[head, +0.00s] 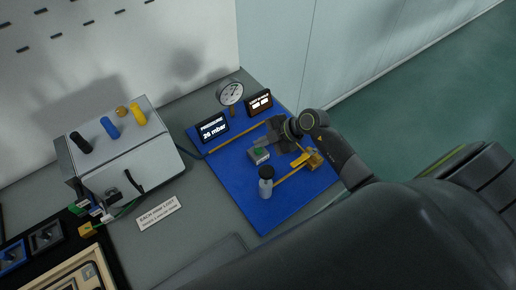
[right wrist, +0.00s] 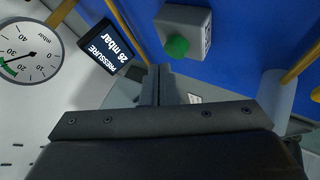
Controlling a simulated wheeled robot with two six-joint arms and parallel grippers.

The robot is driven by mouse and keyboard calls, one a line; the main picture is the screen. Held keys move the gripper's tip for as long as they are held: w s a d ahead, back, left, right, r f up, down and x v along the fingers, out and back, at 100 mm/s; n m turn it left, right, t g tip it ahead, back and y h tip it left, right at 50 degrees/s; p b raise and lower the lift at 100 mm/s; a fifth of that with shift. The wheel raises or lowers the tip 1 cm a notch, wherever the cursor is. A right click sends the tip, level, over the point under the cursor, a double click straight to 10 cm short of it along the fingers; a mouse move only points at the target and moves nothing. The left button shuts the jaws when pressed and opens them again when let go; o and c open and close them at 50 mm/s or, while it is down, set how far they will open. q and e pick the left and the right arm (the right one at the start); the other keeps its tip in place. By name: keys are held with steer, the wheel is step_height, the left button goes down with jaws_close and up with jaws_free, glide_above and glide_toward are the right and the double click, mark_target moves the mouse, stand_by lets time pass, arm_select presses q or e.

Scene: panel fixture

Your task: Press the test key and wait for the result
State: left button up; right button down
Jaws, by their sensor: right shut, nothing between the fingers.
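The test key is a green button (head: 258,153) on a small grey box on the blue panel (head: 225,175). In the right wrist view the green button (right wrist: 177,47) stands on its grey box (right wrist: 192,20), just beyond and a little right of the fingertips. My right gripper (head: 267,142) is shut and empty beside the key, with a visible gap to the button in the wrist view. Its fingers (right wrist: 158,72) are together there. The pressure display (head: 212,128) reads 26 mbar, as it does in the wrist view (right wrist: 109,46). My left gripper is not in view.
A round gauge (head: 230,92) and a second small display (head: 259,102), too small to read, stand at the panel's back. A dark-capped bottle (head: 265,183) and yellow pipes (head: 291,174) are close to the key. A grey box (head: 128,160) with coloured knobs stands left.

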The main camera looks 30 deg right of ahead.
mark_target(262, 150)
steer(key=shift+f, duration=0.15)
steer(key=shift+f, duration=0.3)
steer(key=shift+f, duration=0.5)
stand_by(0.8)
steer(key=shift+r, duration=0.1)
steer(key=shift+r+p, duration=0.85)
steer(key=shift+p, duration=0.2)
step_height(262, 150, up, 5)
steer(key=p, duration=0.5)
steer(key=shift+r+p, duration=0.1)
steer(key=shift+p, duration=0.3)
